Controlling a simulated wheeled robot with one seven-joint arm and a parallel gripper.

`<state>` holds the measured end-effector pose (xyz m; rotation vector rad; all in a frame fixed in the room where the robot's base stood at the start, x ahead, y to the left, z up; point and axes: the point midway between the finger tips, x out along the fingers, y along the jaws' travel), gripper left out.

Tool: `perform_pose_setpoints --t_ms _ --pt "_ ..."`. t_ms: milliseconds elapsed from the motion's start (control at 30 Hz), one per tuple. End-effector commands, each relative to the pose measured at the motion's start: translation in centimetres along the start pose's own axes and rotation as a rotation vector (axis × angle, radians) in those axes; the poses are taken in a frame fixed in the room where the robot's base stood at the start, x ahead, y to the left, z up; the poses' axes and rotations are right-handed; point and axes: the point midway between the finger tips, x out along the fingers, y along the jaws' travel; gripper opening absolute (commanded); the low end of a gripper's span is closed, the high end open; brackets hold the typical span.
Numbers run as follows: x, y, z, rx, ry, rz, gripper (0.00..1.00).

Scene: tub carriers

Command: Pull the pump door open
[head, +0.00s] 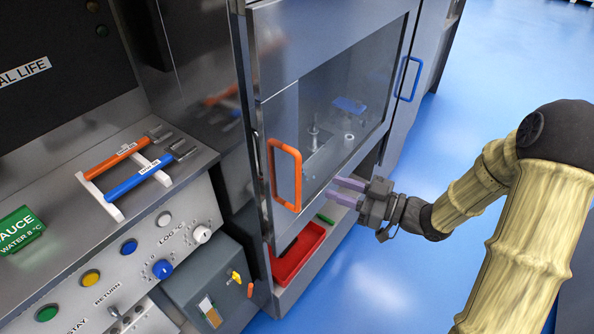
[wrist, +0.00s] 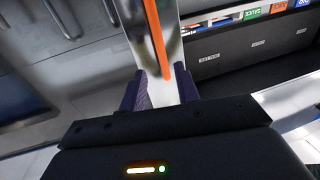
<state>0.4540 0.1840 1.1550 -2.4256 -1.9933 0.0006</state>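A grey cabinet door with a glass pane (head: 275,110) carries an upright orange loop handle (head: 285,175) near its left edge. No label on it reads as pump. My gripper (head: 347,191) is right of the handle, its two purple fingers parted and pointing left towards it. In the head view a gap shows between fingertips and handle. In the wrist view, the orange handle (wrist: 155,35) runs down between the fingers of my gripper (wrist: 160,88), in line with the gap. No grip on it shows. Whether the door is slightly ajar I cannot tell.
A second door with a blue handle (head: 408,78) is at the right. A red tray (head: 298,254) lies low under the orange handle. A counter (head: 60,170) with orange and blue levers (head: 140,178) stands left. Open blue floor (head: 400,260) lies at the right.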

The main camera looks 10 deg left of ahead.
Motion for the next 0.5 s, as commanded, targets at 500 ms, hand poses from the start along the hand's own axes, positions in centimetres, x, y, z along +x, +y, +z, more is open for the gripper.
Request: perform_pose_setpoints --t_ms 500 --pt "9.0 -0.1 -0.2 0.0 0.0 -0.003 0.32"
